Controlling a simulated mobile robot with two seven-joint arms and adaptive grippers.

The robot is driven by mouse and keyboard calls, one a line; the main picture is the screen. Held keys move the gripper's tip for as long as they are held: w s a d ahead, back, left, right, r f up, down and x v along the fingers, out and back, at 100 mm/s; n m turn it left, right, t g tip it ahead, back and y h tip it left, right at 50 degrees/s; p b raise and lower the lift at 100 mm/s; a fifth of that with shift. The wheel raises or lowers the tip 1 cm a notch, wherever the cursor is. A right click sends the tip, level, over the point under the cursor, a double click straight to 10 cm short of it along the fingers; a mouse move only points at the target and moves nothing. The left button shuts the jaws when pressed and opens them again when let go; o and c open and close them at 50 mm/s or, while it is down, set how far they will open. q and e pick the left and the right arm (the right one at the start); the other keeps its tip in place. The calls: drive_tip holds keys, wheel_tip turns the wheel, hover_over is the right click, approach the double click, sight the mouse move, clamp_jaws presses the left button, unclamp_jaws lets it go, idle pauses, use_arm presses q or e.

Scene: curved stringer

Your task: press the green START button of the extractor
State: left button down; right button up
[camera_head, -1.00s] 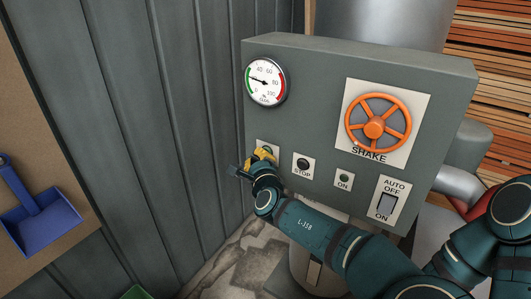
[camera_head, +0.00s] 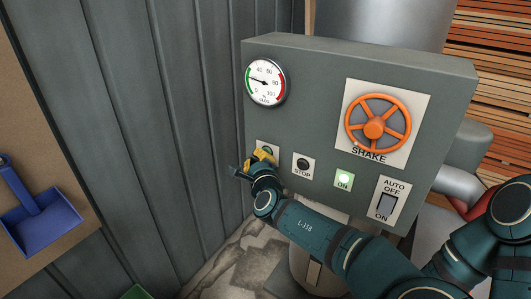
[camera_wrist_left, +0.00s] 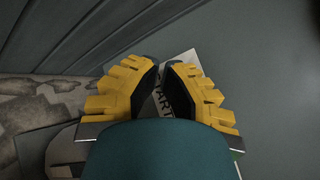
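The extractor's grey control box (camera_head: 310,115) fills the middle of the head view. The START plate (camera_head: 262,146) is at its lower left, mostly covered by my left gripper (camera_head: 262,156). The green button is hidden or too small to make out. In the left wrist view, the yellow fingers of my left gripper (camera_wrist_left: 162,68) are over the plate (camera_wrist_left: 161,100), with part of its lettering showing in a narrow gap between the dark pads. I see nothing held. Contact with the button cannot be made out. The ON lamp (camera_head: 344,179) glows green. My right gripper is out of view.
The STOP button (camera_head: 303,163) is just right of my left gripper. Further right are the AUTO/OFF/ON switch (camera_head: 387,205) and the orange SHAKE wheel (camera_head: 374,129). A gauge (camera_head: 265,83) is above. A grey panelled wall (camera_head: 170,110) stands close on the left.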

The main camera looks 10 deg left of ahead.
use_arm(q)
drive_tip(key=shift+s+a, duration=0.15)
drive_tip(key=shift+s, duration=0.3)
drive_tip(key=s, duration=0.1)
drive_tip(key=s+a, duration=0.1)
drive_tip(key=s, duration=0.2)
drive_tip(key=shift+s+a+p, duration=0.35)
idle(0.6)
